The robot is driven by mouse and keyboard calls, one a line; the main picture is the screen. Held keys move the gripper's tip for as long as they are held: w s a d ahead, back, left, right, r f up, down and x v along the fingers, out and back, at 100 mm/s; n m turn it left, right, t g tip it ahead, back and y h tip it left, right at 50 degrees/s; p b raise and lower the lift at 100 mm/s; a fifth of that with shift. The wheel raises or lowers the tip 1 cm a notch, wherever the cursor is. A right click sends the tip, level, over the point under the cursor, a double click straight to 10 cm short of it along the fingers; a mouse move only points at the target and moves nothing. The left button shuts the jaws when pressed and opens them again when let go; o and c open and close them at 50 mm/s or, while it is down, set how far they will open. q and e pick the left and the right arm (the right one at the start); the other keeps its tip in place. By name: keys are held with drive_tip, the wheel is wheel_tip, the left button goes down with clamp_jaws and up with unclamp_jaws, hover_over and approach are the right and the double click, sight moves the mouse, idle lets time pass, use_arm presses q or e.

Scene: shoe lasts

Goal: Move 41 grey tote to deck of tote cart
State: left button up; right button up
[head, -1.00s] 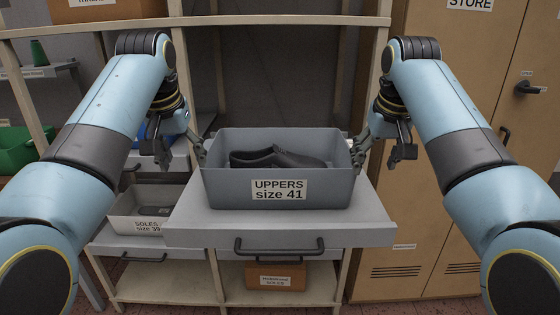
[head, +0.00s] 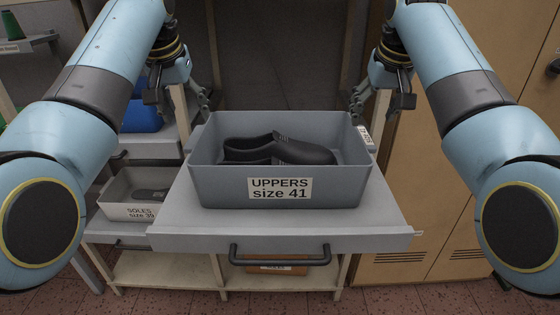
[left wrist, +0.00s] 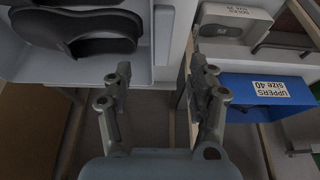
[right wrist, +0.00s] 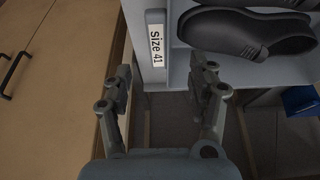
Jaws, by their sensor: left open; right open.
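The grey tote (head: 215,188), labelled "UPPERS size 41", stands upright on a pulled-out grey shelf tray (head: 370,222). Dark shoe uppers (head: 280,150) lie inside it. My left gripper (head: 204,98) is open and empty near the tote's back left corner. My right gripper (head: 358,104) is open and empty near its back right corner. In the left wrist view, the tote (left wrist: 90,72) is at upper left, beside the open fingers (left wrist: 162,75). In the right wrist view, the tote (right wrist: 182,70) is behind the open fingers (right wrist: 163,75). I cannot make out a tote cart.
A "SOLES size 39" tote (head: 125,207) sits lower left, with a blue tote (head: 143,116) above it. An orange box (head: 275,268) is under the tray. Tall wooden cabinets (head: 480,190) stand close on the right. Shelf posts flank the bay.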

sight(196, 135)
use_arm(q)
drive_tip(key=x, duration=0.9)
drive_tip(key=shift+f, duration=0.25)
use_arm(e)
drive_tip(key=x, duration=0.9)
drive_tip(key=shift+f, duration=0.25)
use_arm(q)
drive_tip(key=shift+c, duration=0.4)
use_arm(e)
drive_tip(key=shift+c, duration=0.4)
use_arm(q)
clamp_jaws()
use_arm(e)
clamp_jaws()
